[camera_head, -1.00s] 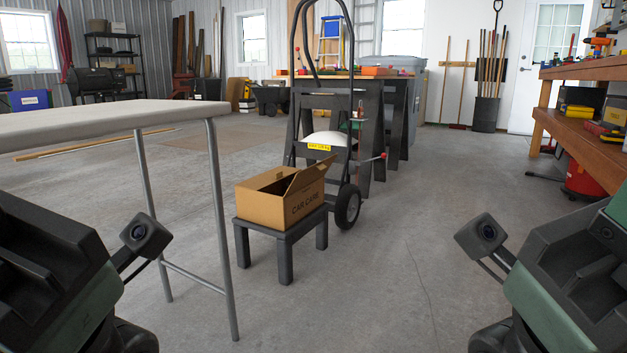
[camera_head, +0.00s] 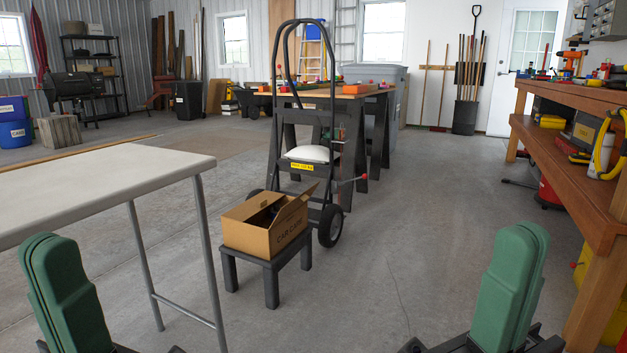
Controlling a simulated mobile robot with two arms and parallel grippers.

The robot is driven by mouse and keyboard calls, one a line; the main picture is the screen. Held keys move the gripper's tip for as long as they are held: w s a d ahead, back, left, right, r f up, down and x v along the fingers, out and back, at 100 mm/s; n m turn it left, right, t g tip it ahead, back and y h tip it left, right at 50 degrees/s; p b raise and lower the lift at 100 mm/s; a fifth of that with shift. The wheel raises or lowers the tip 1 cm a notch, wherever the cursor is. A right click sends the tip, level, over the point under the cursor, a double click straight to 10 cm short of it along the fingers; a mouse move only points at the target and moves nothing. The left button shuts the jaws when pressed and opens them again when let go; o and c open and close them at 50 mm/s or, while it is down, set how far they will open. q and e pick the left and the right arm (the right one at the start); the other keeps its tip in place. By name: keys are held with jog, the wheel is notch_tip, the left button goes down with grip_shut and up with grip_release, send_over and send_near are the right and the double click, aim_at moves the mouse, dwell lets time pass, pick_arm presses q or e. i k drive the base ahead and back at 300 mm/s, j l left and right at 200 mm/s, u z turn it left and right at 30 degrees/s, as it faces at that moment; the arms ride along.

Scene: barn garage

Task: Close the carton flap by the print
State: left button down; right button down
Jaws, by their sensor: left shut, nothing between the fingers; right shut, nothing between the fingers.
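The cardboard carton (camera_head: 245,235) stands on a low dark stool (camera_head: 265,262), left of the picture's middle. Its top is open and something dark shows inside. The print "CAR CARE" (camera_head: 288,231) is on its right-facing side. A flap (camera_head: 297,205) above that print stands up, tilted outward. My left gripper (camera_head: 45,243), with green fingers, is shut and empty at the lower left. My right gripper (camera_head: 523,232), also green, is shut and empty at the lower right. Both are nearer to me than the carton and touch nothing that I can see.
A pale-topped table (camera_head: 110,178) with thin metal legs stands at the left. A hand truck (camera_head: 331,170) is right behind the carton. A wooden workbench (camera_head: 570,180) lines the right side. The concrete floor (camera_head: 420,240) right of the stool is clear.

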aim_at(287, 209)
jog(key=i+l+u, duration=0.35)
jog(key=i+l, duration=0.2)
jog(key=i, duration=0.3)
jog(key=i+l+u, duration=0.4)
jog(key=i+l, duration=0.35)
jog(key=i, duration=0.05)
